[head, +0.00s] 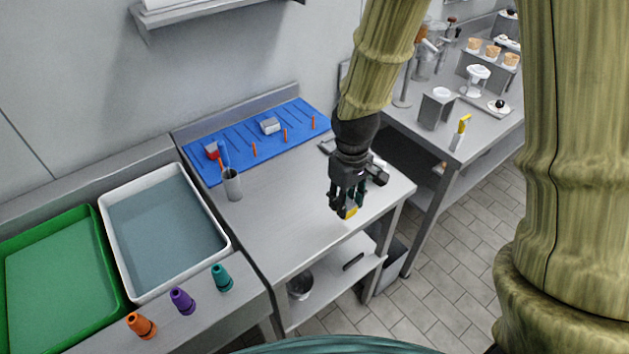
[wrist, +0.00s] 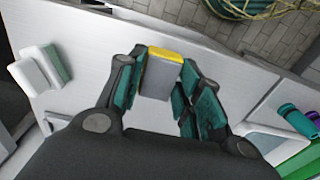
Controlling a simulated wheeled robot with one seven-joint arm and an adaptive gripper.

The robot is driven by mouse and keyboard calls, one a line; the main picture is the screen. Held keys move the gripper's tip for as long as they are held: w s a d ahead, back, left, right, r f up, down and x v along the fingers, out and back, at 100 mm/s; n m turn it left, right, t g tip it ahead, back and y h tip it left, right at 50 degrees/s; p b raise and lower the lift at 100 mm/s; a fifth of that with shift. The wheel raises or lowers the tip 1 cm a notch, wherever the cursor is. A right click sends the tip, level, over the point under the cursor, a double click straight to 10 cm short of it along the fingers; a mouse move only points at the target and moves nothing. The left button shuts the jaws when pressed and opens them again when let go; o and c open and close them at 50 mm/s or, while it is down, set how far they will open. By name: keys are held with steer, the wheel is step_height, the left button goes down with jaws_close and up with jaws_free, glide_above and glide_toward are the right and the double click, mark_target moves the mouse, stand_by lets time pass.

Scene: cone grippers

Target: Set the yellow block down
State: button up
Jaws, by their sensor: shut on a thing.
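The yellow block (wrist: 165,54) is in the wrist view between my gripper's fingers; its top edge is yellow and the face toward the camera is grey. In the head view the yellow block (head: 350,212) shows just below the fingertips, over the front right part of the steel table (head: 290,215). My gripper (head: 345,200) points down and is shut on the block; the fingers also show in the wrist view (wrist: 158,85). I cannot tell whether the block touches the tabletop.
The table's middle is clear.

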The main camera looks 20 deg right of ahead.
steer(key=w+a+p, duration=0.1)
steer(key=w, duration=0.3)
steer(key=w+a+f+p, duration=0.1)
steer(key=w, duration=0.4)
steer(key=w+a+p, duration=0.1)
steer(key=w+p, duration=0.1)
steer(key=w, duration=0.2)
steer(key=shift+w+a+f, duration=0.15)
steer(key=shift+a+f, duration=0.05)
steer(key=shift+a, duration=0.2)
steer(key=shift+f+p, duration=0.85)
steer(key=shift+f, duration=0.9)
steer(key=shift+f, duration=0.1)
steer(key=o, duration=1.1)
steer(key=shift+c, duration=0.2)
